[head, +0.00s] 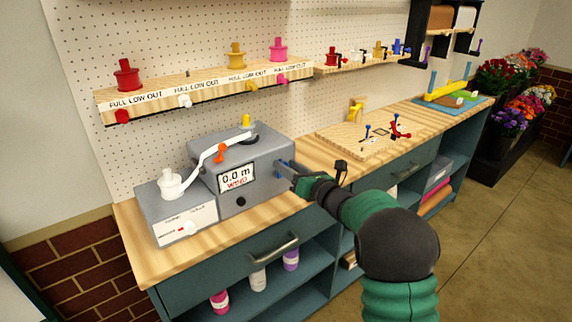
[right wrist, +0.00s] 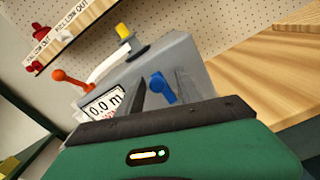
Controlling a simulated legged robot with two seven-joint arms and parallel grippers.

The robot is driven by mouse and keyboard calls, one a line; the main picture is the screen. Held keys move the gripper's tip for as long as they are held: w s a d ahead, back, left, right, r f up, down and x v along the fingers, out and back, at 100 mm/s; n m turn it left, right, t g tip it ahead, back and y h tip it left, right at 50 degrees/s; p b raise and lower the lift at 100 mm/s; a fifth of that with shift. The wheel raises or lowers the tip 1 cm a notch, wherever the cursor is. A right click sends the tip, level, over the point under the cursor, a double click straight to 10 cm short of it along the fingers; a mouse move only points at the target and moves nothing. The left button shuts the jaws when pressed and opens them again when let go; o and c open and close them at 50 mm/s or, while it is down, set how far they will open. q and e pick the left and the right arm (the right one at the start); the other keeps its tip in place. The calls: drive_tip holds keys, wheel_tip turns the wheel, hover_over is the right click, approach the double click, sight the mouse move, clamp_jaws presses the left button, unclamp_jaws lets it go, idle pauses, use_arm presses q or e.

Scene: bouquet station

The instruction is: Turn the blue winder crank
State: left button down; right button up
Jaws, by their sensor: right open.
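The grey winder box (head: 232,154) stands on the wooden bench top, its display reading 0.0 m. The blue crank (head: 279,169) is on the box's right side and is partly hidden by my gripper in the head view. My left gripper is in neither view.
A white arm with an orange knob (head: 220,153) crosses the box top, beside a yellow knob (head: 246,120). A shelf of spools (head: 205,88) hangs above. A wooden board (head: 345,143) with coloured parts lies to the right.

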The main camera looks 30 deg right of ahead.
drive_tip(key=shift+w+a+r, duration=0.1)
drive_tip(key=shift+w+a, duration=0.2)
drive_tip(key=shift+w, duration=0.35)
drive_tip(key=shift+d, duration=0.1)
clamp_jaws()
drive_tip(key=shift+d, duration=0.1)
